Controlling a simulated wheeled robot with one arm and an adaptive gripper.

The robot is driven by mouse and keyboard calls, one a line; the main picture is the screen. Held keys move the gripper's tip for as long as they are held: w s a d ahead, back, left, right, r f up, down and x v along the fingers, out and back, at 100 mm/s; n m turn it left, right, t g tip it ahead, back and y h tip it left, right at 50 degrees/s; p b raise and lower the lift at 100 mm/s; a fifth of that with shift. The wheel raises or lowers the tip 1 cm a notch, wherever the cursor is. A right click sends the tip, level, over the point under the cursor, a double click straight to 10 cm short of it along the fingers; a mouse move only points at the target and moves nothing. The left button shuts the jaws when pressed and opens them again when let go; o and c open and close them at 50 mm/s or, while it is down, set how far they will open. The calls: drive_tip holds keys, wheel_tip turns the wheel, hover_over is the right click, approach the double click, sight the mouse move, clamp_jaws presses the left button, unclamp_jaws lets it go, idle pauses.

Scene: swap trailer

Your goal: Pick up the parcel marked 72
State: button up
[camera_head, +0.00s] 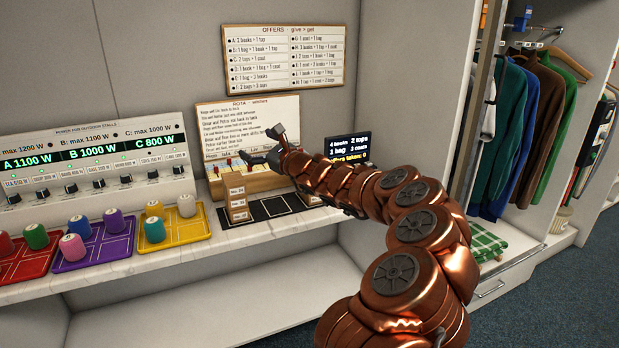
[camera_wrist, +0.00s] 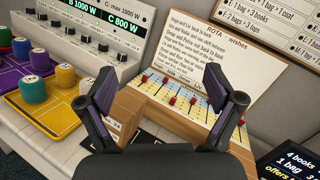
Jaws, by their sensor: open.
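A small upright stack of brown parcels (camera_head: 239,207) with white number labels stands on the shelf at the left end of a black tray. The labels are too small to read surely, so I cannot tell which is marked 72. Another brown parcel (camera_head: 309,198) lies near the tray's right end, partly hidden by my arm. My gripper (camera_head: 260,144) is open and empty, above and behind the stack in the head view, in front of the rota board. In the wrist view its fingers (camera_wrist: 163,82) spread wide, and the left finger partly covers a labelled parcel (camera_wrist: 114,124).
The black sectioned tray (camera_head: 258,212) lies on the shelf. A wooden slider board (camera_head: 222,183) with red knobs stands behind it, below the rota board (camera_head: 250,120). A dark display (camera_head: 348,146) stands right. Coloured trays with pegs, such as the yellow tray (camera_head: 185,232), stand left.

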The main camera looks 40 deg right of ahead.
drive_tip(key=s+d+f+m+g+h, duration=0.1)
drive_tip(key=s+d+f+m+h, duration=0.1)
drive_tip(key=d+f+m, duration=0.3)
drive_tip(key=s+d+f+m+h+b, duration=0.1)
drive_tip(key=s+d+f+h, duration=0.15)
drive_tip(key=d, duration=0.55)
drive_tip(key=s+d+f+m+g+h, duration=0.1)
drive_tip(key=d+f+m+h, duration=0.2)
drive_tip(key=d+f, duration=0.25)
drive_tip(key=shift+d+p+x, duration=0.2)
drive_tip(key=shift+p+x, duration=0.55)
drive_tip(key=shift+x, duration=1.55)
drive_tip(key=shift+p+x, duration=0.35)
drive_tip(key=shift+x, duration=1.2)
drive_tip(key=shift+f, duration=0.1)
drive_tip(key=c, duration=1.3)
drive_tip(key=shift+o, duration=0.2)
